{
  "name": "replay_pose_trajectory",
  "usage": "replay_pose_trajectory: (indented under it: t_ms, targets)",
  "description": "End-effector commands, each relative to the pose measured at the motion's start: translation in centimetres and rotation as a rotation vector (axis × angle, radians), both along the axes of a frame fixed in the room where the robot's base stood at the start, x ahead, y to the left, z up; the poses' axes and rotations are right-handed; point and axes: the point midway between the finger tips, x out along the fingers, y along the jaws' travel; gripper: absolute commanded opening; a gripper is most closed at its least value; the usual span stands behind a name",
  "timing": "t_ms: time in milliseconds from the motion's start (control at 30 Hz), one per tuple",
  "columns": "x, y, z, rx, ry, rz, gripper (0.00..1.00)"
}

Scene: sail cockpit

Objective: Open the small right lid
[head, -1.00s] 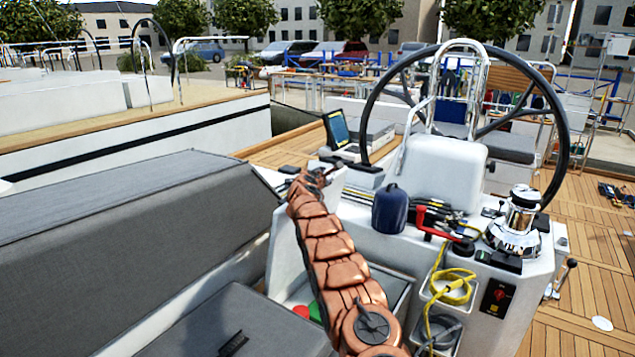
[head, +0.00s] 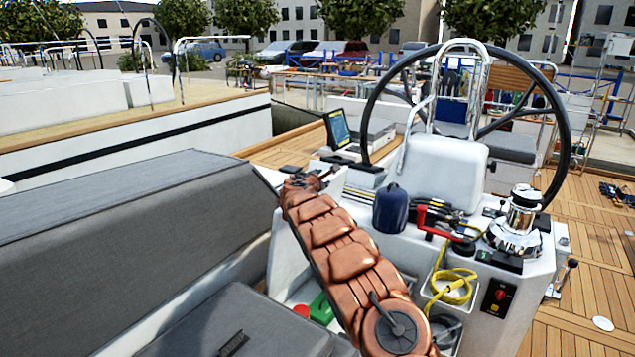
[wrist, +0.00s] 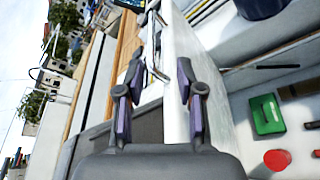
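I cannot tell for certain which part is the small right lid. A flat grey panel (head: 255,310) with a dark handle (head: 232,343) lies at the bottom of the head view, left of my arm. My gripper (wrist: 158,95) points away from the wrist camera, its two dark fingers spread with a gap between them. In the head view my gripper (head: 310,180) is at the far end of my copper arm, small and partly hidden, near the console's left edge. A white edge (wrist: 180,60) shows between and beyond the fingers; contact is unclear. I see nothing held.
The white console carries a blue canister (head: 390,210), a red handle (head: 421,216), a chrome winch (head: 518,222) and a yellow rope (head: 455,290). A recess below holds a green box (wrist: 267,115) and a red round object (wrist: 277,160). A long grey cushion (head: 120,230) lies left.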

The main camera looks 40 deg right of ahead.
Motion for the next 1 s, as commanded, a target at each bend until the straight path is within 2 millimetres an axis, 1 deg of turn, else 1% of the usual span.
replay_pose_trajectory:
  t_ms: [33,167,333,433,667,1000]
  targets:
    - [-0.2,0.3,0.4,-0.002,-0.001,0.001,0.37]
    - [-0.9,1.2,0.3,0.001,0.003,0.001,0.37]
    - [-1.6,2.3,1.0,-0.001,-0.001,0.003,0.37]
    - [-1.9,2.9,0.9,0.0,0.002,0.004,0.37]
    - [-2.6,3.4,1.1,0.001,0.0,0.001,0.37]
    - [-2.6,3.5,1.1,0.001,-0.001,0.0,0.37]
